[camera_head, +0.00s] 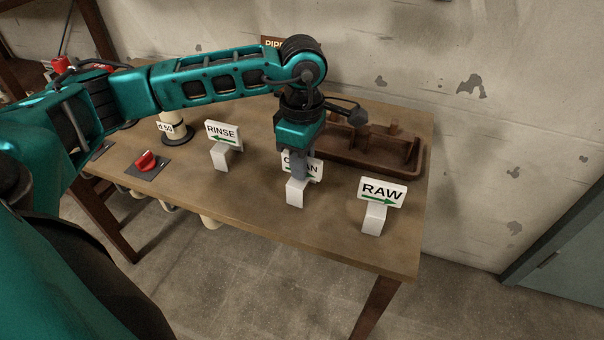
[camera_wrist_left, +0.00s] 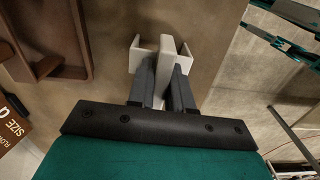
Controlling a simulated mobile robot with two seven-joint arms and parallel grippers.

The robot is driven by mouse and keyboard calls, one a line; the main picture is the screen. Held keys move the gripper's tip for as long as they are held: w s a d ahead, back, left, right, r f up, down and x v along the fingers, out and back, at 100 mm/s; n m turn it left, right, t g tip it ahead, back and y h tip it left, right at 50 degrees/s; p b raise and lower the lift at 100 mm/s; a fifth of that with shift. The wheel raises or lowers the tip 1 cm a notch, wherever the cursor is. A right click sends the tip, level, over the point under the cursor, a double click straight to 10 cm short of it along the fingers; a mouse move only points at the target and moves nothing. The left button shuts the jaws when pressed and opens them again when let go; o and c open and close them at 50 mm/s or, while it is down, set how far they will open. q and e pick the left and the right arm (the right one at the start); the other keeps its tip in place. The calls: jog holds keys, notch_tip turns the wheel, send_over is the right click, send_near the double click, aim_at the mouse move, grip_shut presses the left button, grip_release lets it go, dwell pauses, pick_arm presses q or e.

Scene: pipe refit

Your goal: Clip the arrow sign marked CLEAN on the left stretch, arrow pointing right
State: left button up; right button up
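The white CLEAN sign (camera_head: 316,170) stands on a pale block (camera_head: 295,193) on the table, between the RINSE and RAW signs. Its green arrow points right, and the middle of its lettering is hidden by a finger. My left gripper (camera_head: 300,168) points down over it with one finger in front of its face. In the left wrist view, the pale sign or its clip (camera_wrist_left: 165,65) fills the gap between the fingers of my left gripper (camera_wrist_left: 164,75), which look shut on it. My right gripper is not in view. I cannot make out the left stretch.
The RINSE sign (camera_head: 222,133), arrow left, stands to the left; the RAW sign (camera_head: 381,192), arrow right, stands near the right edge. A brown tray (camera_head: 410,165) lies behind. A red-handled valve (camera_head: 147,161) and a pale cylinder (camera_head: 173,127) are farther left.

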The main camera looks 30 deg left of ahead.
pick_arm(q)
grip_shut()
jog(key=shift+r, duration=0.2)
jog(key=shift+r+p, duration=2.15)
jog(key=shift+r, duration=1)
